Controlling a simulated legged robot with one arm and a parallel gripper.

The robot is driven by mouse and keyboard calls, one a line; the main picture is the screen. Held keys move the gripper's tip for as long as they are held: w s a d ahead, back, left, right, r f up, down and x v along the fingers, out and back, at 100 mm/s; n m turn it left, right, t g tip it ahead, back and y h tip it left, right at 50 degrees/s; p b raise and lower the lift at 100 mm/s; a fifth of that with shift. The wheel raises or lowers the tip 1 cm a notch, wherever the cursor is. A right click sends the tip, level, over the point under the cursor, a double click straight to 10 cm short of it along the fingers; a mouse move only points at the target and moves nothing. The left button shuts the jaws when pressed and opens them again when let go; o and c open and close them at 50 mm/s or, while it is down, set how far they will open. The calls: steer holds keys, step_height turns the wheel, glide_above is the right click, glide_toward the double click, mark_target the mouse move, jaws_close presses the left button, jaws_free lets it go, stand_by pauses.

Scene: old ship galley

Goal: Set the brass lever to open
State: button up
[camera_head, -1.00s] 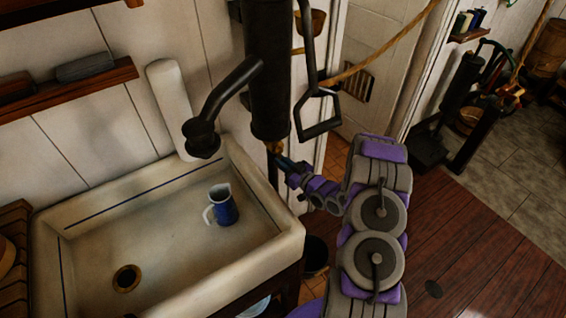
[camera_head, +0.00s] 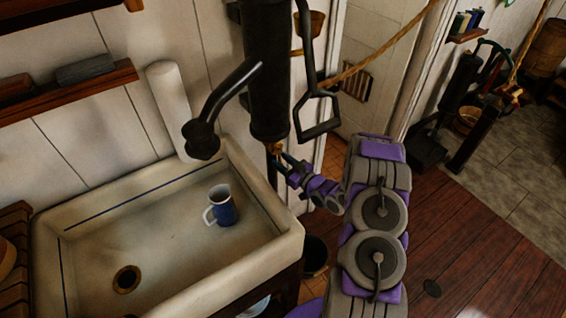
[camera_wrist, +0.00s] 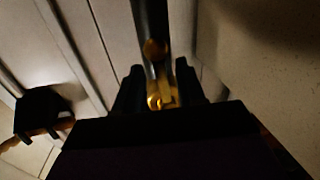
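The brass lever (camera_head: 275,148) is a small brass piece at the foot of the black hand pump, beside the sink's far right corner. In the wrist view the brass lever (camera_wrist: 161,97) shows between my two dark fingertips, below a dark pipe with a round brass end. My gripper (camera_head: 287,164) is at the lever's height, just right of it. In the wrist view my gripper (camera_wrist: 161,88) has its fingers apart, one on each side of the brass. Whether either finger touches the brass is too dark to tell.
A blue and white mug (camera_head: 223,207) stands in the sink. A dark bucket (camera_head: 315,256) is below. Wooden floor lies open at right.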

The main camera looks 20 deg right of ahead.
steer(key=p+v, duration=0.2)
steer(key=v, duration=1.5)
steer(key=shift+s+d, duration=0.15)
steer(key=shift+d, duration=0.05)
